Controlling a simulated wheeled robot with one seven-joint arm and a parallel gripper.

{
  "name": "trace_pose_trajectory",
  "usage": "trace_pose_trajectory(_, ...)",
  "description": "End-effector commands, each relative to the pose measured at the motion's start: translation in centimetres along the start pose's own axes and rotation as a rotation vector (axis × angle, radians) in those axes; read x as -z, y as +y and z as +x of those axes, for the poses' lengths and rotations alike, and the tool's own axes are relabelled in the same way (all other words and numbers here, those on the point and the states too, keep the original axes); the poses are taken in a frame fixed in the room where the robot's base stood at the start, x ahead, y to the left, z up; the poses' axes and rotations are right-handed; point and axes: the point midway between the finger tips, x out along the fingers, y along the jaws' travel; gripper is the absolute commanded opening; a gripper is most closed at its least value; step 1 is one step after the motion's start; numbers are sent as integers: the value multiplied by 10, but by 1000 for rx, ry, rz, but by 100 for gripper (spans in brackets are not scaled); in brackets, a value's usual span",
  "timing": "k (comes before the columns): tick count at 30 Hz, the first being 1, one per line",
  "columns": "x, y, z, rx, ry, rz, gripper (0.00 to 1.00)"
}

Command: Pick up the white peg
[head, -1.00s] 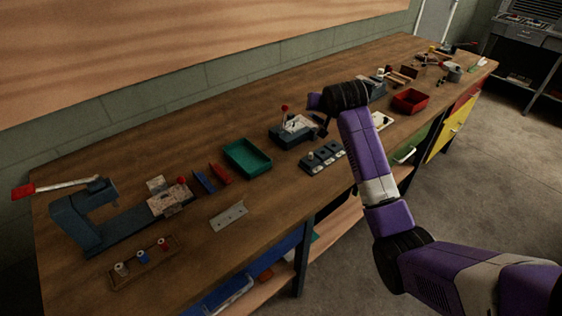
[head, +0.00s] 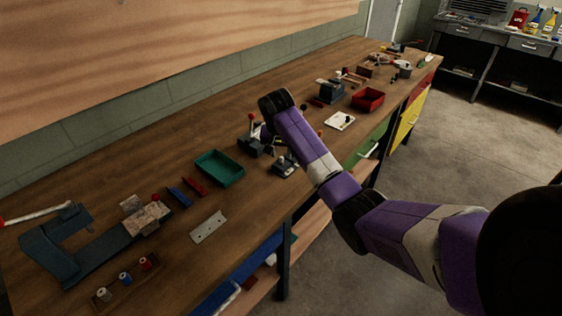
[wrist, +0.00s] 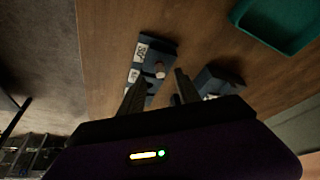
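A dark block with white labels (wrist: 152,52) lies on the bench, and a small pale, white-looking peg (wrist: 160,73) stands up from it. In the head view the block (head: 285,168) is partly hidden by my arm. My gripper (wrist: 157,84) is open, its two fingers apart and pointing toward the bench at the block. The peg appears between the finger lines but beyond the tips, and nothing is seen held. In the head view my gripper is mostly hidden behind my arm.
A dark fixture with a red-knobbed lever (head: 250,146) stands close beside my gripper. A green tray (head: 219,168) lies to its left and a red bin (head: 368,99) to its right. A wooden rack with small coloured pieces (head: 127,285) sits at the near left.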

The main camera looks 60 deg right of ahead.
Motion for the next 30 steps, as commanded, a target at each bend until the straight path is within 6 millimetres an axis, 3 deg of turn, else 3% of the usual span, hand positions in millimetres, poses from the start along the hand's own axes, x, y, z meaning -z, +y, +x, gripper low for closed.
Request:
trace_pose_trajectory(6,0,-1,23,0,0,-1,40)
trace_pose_trajectory(14,0,-1,26,1,1,-1,40)
trace_pose_trajectory(20,0,-1,26,1,1,-1,2)
trace_pose_trajectory(30,0,-1,25,2,1,-1,0)
